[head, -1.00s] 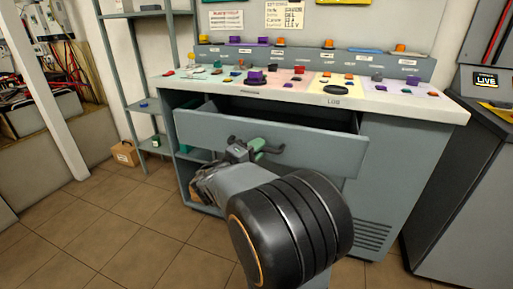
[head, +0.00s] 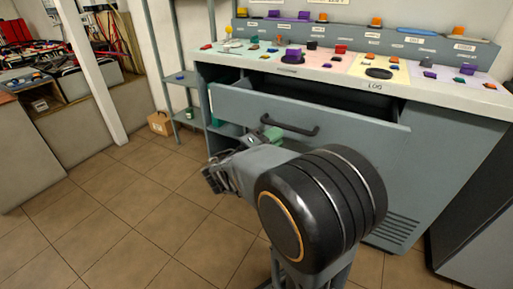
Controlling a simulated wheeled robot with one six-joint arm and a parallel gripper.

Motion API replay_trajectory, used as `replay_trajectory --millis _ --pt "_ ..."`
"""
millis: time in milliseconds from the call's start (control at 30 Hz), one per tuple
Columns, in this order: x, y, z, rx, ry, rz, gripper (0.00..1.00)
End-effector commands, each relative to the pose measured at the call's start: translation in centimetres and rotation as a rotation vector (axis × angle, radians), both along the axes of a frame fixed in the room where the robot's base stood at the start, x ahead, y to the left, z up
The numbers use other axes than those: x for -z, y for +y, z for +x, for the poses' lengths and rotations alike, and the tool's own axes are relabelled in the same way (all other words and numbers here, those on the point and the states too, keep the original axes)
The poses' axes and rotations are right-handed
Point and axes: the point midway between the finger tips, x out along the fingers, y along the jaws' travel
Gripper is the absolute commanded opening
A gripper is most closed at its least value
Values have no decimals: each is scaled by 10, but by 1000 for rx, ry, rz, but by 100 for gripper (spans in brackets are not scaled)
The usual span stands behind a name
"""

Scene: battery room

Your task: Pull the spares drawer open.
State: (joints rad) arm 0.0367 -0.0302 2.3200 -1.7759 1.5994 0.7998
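The grey drawer (head: 362,138) under the workbench top stands out from the cabinet, with its dark inside showing behind the front panel. Its dark bar handle (head: 292,129) shows along most of its length and is level. My arm reaches across from the lower middle, and its large black joint covers the lower part of the cabinet. The end of my arm, with my gripper (head: 262,140), appears beside and below the handle's left end, near a green part. My fingertips are not clear, and no grip on the handle shows. I cannot tell whether they touch the drawer.
The bench top (head: 455,98) holds several small coloured parts on coloured mats. A grey shelf rack (head: 180,78) stands left of the bench, with a cardboard box (head: 160,123) on the floor. A dark cabinet (head: 478,215) stands at right. The tiled floor at left is clear.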

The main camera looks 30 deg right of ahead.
Motion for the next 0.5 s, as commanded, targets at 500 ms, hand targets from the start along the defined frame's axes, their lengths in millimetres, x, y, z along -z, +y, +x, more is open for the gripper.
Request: replay_trajectory --millis 500 --pt "12 72 -5 -1 1 0 26"
